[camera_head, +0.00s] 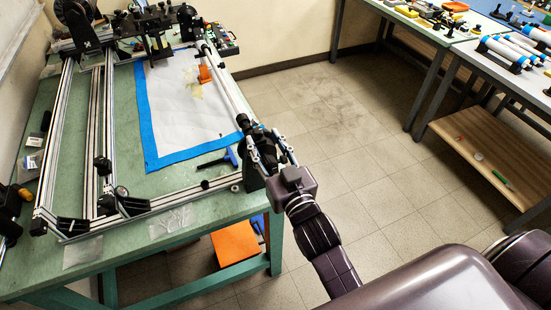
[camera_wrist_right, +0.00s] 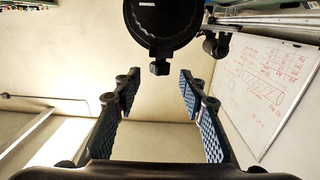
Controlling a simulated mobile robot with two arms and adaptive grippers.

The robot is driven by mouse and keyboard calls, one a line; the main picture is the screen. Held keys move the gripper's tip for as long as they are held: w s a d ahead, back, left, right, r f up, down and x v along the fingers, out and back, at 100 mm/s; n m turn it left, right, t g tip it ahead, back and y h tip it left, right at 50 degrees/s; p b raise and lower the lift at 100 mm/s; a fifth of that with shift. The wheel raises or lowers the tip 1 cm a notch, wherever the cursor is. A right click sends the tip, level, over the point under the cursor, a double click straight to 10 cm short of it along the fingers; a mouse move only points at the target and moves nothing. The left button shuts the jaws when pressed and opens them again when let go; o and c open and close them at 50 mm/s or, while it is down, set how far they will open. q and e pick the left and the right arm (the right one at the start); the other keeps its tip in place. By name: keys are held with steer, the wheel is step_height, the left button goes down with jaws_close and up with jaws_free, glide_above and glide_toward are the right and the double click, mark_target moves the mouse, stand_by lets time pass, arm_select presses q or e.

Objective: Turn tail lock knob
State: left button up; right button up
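A black tail assembly (camera_head: 254,133) sits at the near right corner of the aluminium frame, at the end of a long pale rod (camera_head: 228,82). My right gripper (camera_head: 268,146) is beside it, its fingers reaching up toward it. In the right wrist view a round black part (camera_wrist_right: 163,18) with a small black stub (camera_wrist_right: 160,68) under it is at the top centre. I cannot tell for sure whether this stub is the lock knob. My right gripper's fingers (camera_wrist_right: 158,92) are wide apart with nothing seen between them; the stub lies beyond the tips. My left gripper is not in view.
The green table (camera_head: 110,273) carries the aluminium frame (camera_head: 150,205) and a white sheet with blue edges (camera_head: 151,130). A blue-handled tool (camera_head: 231,157) lies near the tail. Floor (camera_head: 370,170) to the right is clear.

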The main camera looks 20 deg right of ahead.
steer(key=s, duration=0.7)
steer(key=shift+d, duration=0.1)
steer(key=s+a+f+n+g, duration=0.1)
steer(key=s+f+g, duration=0.2)
steer(key=f, duration=1)
steer(key=s+a+f+g+y, duration=0.1)
steer(key=s+f+g, duration=0.2)
steer(key=f, duration=1.1)
steer(key=s+a+f+n+g, duration=0.1)
steer(key=s+f+g, duration=0.2)
steer(key=f, duration=1)
steer(key=s+d+f+g, duration=0.4)
steer(key=s+f, duration=0.6)
steer(key=s, duration=0.5)
steer(key=s+d+f+g+h, duration=0.1)
steer(key=s+d+f+g, duration=0.3)
steer(key=s+f, duration=0.7)
steer(key=s+d, duration=0.1)
steer(key=s, duration=0.2)
steer(key=shift+s+f, duration=0.3)
steer(key=shift+s, duration=0.1)
